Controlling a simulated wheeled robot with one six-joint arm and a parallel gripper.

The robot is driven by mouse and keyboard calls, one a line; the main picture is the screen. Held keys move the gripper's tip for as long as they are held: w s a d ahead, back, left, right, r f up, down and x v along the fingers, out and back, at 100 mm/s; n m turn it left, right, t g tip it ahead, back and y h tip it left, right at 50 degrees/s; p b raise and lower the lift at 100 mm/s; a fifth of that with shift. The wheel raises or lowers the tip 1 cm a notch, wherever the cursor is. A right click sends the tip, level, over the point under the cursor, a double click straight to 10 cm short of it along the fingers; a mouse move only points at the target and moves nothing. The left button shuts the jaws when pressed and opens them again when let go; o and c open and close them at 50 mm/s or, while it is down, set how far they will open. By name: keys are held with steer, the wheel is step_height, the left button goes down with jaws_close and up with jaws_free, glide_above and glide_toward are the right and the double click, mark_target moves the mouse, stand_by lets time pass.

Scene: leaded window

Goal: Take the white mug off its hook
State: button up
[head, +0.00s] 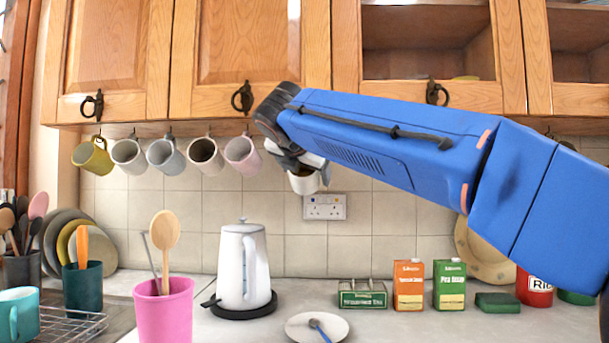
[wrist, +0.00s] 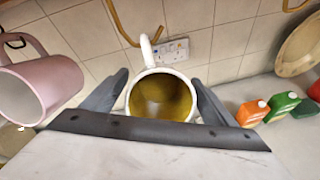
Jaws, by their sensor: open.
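The white mug (wrist: 163,98), with a mustard-yellow inside, has its mouth facing the wrist camera and its handle pointing up. A brass hook (wrist: 122,26) curves down beside the top of the handle, which appears to hang from it; the exact contact is unclear. My gripper (wrist: 160,80) is open, with one finger on each side of the mug; small gaps seem to show. In the head view, my gripper (head: 303,160) is below the cupboards and partly hides the white mug (head: 304,183), whose lower part shows. My arm hides its hook there.
A pink mug (head: 242,155) hangs just left of my gripper, and several other mugs hang further left. The cupboards (head: 252,60) are close above. A wall socket (head: 324,206) is behind. A kettle (head: 243,265) and small boxes (head: 408,284) stand on the counter below.

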steer(key=shift+w+d+f, duration=0.15)
steer(key=shift+w+f, duration=0.05)
steer(key=shift+w, duration=0.35)
steer(key=shift+c, duration=0.3)
steer(key=c, duration=1.3)
steer(key=shift+o, duration=0.2)
steer(key=shift+r, duration=0.1)
